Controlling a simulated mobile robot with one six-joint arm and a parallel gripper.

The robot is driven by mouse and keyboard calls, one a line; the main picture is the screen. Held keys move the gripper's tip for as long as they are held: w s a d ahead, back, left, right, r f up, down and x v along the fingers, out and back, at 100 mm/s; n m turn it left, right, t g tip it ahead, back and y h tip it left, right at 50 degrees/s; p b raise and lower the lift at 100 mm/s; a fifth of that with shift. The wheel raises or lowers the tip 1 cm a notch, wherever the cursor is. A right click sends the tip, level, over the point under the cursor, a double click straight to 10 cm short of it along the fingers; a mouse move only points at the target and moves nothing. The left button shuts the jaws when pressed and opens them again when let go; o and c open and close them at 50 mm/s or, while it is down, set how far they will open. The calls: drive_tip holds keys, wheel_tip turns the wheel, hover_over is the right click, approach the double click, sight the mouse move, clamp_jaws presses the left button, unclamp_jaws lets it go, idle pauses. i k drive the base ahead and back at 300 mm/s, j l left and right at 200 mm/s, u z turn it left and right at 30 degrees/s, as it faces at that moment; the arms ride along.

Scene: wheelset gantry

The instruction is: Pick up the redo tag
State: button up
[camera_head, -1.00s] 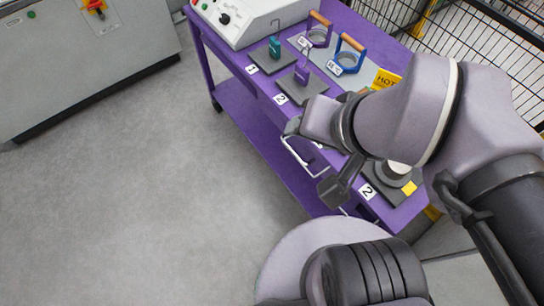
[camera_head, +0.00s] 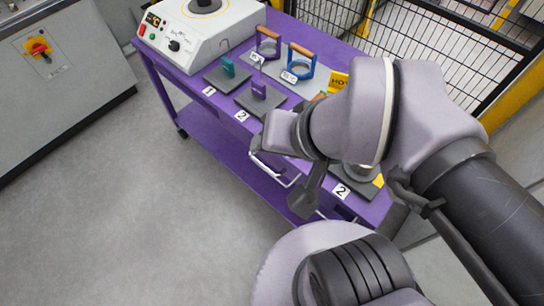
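A purple tag (camera_head: 259,90) stands on a dark plate by the label 2, with a thin hook above it. A teal tag (camera_head: 228,68) stands on another dark plate by the label 1. Both are small here, and I cannot read which one is the redo tag. My arm's wrist is over the front right of the purple cart, to the right of the tags and apart from them. A dark part at the end of my arm, likely my gripper (camera_head: 308,194), hangs in front of the cart's edge. Its fingers cannot be made out.
The purple cart (camera_head: 185,88) also bears a white control box (camera_head: 200,30), a purple wood-handled ring (camera_head: 268,45), a blue one (camera_head: 300,65) and a yellow HOT sign (camera_head: 338,82). A grey cabinet (camera_head: 70,80) stands left. A black mesh fence (camera_head: 430,45) is behind. The floor at left is clear.

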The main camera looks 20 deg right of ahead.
sight(258, 88)
drive_tip(key=i+j+z, duration=0.55)
drive_tip(key=j+z, duration=0.25)
drive_tip(key=j, duration=0.15)
drive_tip(key=i+j, duration=0.05)
